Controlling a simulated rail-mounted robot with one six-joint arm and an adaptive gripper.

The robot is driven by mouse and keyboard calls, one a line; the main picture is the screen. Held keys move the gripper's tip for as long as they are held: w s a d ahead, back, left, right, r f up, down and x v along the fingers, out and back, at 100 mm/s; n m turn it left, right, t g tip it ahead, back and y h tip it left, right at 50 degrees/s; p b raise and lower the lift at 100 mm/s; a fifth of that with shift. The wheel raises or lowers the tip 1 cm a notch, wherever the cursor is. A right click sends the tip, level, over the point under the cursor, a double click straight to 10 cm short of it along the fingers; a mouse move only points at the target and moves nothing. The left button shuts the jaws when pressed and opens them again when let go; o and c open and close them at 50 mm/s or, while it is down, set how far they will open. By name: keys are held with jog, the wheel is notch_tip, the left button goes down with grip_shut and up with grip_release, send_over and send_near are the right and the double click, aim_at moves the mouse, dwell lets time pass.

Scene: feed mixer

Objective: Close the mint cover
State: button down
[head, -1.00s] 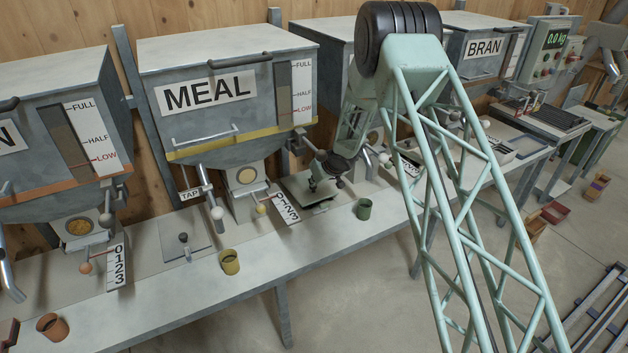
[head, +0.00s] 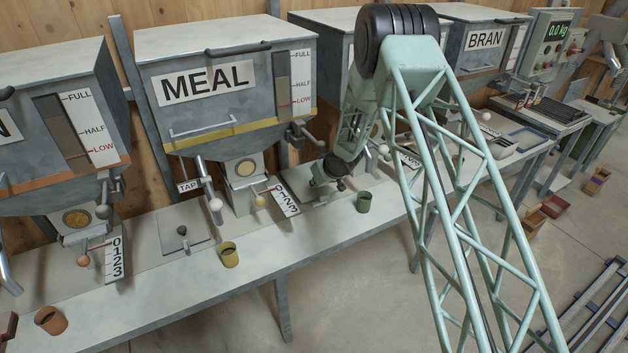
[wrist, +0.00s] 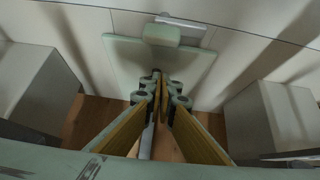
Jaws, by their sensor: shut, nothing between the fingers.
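In the wrist view a flat pale mint panel (wrist: 125,60), which looks like the mint cover, lies ahead of my gripper. A raised mint block (wrist: 162,34) sits at its upper edge. My gripper (wrist: 158,76) is shut and empty, its fingertips over the middle of the panel; I cannot tell if they touch it. In the head view my gripper (head: 322,177) is low over the bench, beside the tilted 0-1-2-3 scale of the meal bin.
The meal bin (head: 225,110) stands behind the bench (head: 190,300). A green cup (head: 364,202) is just right of my gripper and a yellow cup (head: 229,255) is to the left. In the wrist view grey blocks flank the panel (wrist: 38,85) (wrist: 268,115). The bench's front strip is mostly clear.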

jog(key=shift+f, duration=0.3)
jog(key=shift+s, duration=0.1)
jog(key=shift+r, duration=0.2)
jog(key=shift+r+p, duration=1.9)
jog(key=shift+p, duration=0.05)
jog(key=s+f+v, duration=0.1)
jog(key=v, duration=0.9)
jog(key=shift+d, duration=0.25)
